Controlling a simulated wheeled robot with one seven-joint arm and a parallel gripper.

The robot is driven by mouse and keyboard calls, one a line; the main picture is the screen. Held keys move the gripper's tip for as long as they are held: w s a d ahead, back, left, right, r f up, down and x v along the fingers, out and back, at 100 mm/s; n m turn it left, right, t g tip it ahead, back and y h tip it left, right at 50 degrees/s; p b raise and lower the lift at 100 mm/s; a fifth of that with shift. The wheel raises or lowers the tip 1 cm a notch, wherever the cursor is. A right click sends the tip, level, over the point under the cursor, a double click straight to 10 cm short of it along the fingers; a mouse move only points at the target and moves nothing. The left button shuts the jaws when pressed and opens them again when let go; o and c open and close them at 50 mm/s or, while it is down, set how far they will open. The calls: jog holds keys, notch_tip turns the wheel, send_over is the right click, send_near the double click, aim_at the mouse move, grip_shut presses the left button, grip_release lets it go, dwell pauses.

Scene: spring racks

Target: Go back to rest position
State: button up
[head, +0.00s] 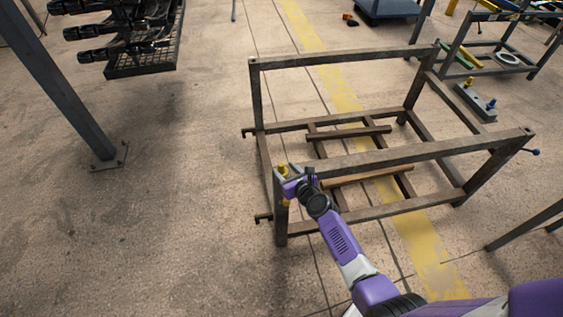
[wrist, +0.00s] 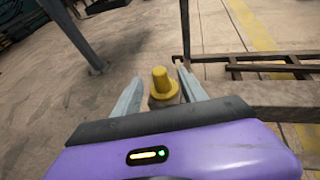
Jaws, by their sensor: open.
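My gripper (wrist: 158,88) is open in the wrist view, its two grey fingers spread apart. A yellow peg with a round flange (wrist: 160,83) stands upright between or just beyond the fingers, with a visible gap on each side. In the head view my purple and grey arm reaches to the near left corner of a brown metal rack (head: 350,57). The yellow peg (head: 283,170) shows there at the top of that corner, next to my gripper. The gripper's fingers are mostly hidden in the head view. The rack's beam also shows at the right of the wrist view (wrist: 285,95).
A dark post (head: 70,95) stands on the floor at the left. A black rack with dark parts (head: 140,68) is at the upper left. A grey block with pegs (head: 476,100) and another rack (head: 535,68) lie at the upper right. The floor left of the brown rack is clear.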

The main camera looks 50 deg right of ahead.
jog(key=shift+s+a+r, duration=0.2)
jog(key=shift+s+r, duration=0.1)
jog(key=shift+s, duration=0.3)
dwell(0.3)
